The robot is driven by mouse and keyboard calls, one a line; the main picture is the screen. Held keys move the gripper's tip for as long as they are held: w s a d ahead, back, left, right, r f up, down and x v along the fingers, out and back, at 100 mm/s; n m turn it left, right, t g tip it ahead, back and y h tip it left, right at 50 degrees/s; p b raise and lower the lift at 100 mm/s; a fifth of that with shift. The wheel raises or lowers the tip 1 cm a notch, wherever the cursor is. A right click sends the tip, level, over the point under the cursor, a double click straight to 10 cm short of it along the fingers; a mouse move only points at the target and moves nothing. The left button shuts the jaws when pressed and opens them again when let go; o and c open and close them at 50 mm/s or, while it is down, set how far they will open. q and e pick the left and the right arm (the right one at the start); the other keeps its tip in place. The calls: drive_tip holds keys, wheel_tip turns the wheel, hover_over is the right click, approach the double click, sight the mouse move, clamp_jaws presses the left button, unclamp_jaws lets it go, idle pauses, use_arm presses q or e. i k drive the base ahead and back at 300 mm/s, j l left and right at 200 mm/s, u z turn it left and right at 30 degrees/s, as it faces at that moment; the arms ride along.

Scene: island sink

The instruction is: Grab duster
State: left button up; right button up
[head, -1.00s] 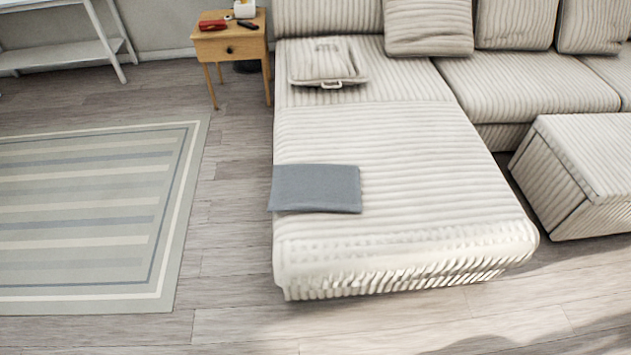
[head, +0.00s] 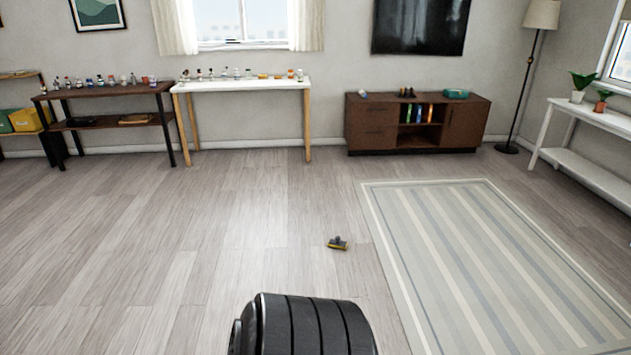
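A small dark object with a yellow lower part (head: 338,243) lies on the wood floor, just left of the striped rug's edge. It may be the duster, but it is too small to tell for sure. A rounded black ribbed part of my own body (head: 305,325) rises at the bottom edge, nearer to me than the small object. Neither of my grippers shows in the head view.
A striped rug (head: 455,250) covers the floor at right. A dark shelf table (head: 105,93), a white table (head: 243,84) with small bottles, a brown cabinet (head: 463,128), a floor lamp (head: 541,15) and a white bench (head: 590,115) line the walls. The floor at left is clear.

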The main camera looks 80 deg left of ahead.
sight(337, 243)
drive_tip(key=u, duration=2.5)
drive_tip(key=i+l+u, duration=0.1)
drive_tip(key=i+l, duration=0.25)
drive_tip(key=i, duration=0.25)
drive_tip(key=i+l+u, duration=0.1)
drive_tip(key=i+l, duration=0.3)
drive_tip(key=i, duration=0.2)
